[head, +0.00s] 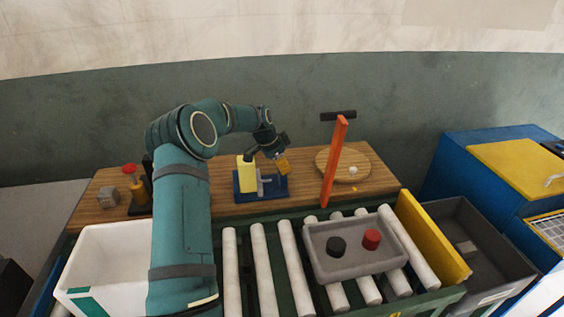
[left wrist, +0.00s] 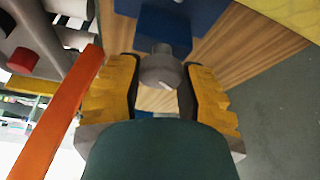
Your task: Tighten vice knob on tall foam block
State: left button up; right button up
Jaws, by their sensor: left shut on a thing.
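A tall yellow foam block (head: 246,174) stands upright in a blue vice (head: 250,194) on the wooden table. The vice's grey knob (left wrist: 160,70) lies between the yellow fingers of my left gripper (left wrist: 162,84) in the left wrist view. The fingers are shut on the knob from both sides. In the head view my left gripper (head: 281,163) is just right of the block, at the screw end of the vice, and hides the knob. Blue vice parts (left wrist: 164,27) show beyond the knob in the wrist view. My right gripper is not in view.
An orange bar (head: 334,165) with a black handle rises close to the right, by a round wooden board (head: 363,165). A red-topped press (head: 131,170) and grey cube (head: 108,195) are at left. A grey tray (head: 355,267) sits on rollers in front.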

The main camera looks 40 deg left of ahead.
pick_arm(q)
jog(key=shift+d+f+m+g+h+p, duration=0.15)
jog(key=shift+m+g+h+p, duration=0.3)
jog(key=shift+m, duration=0.95)
jog(key=shift+f, duration=0.1)
jog(key=o, duration=1.2)
jog(key=shift+w, duration=0.1)
jog(key=shift+a+r, duration=0.25)
jog(key=shift+r, duration=0.25)
jog(key=v, duration=1.1)
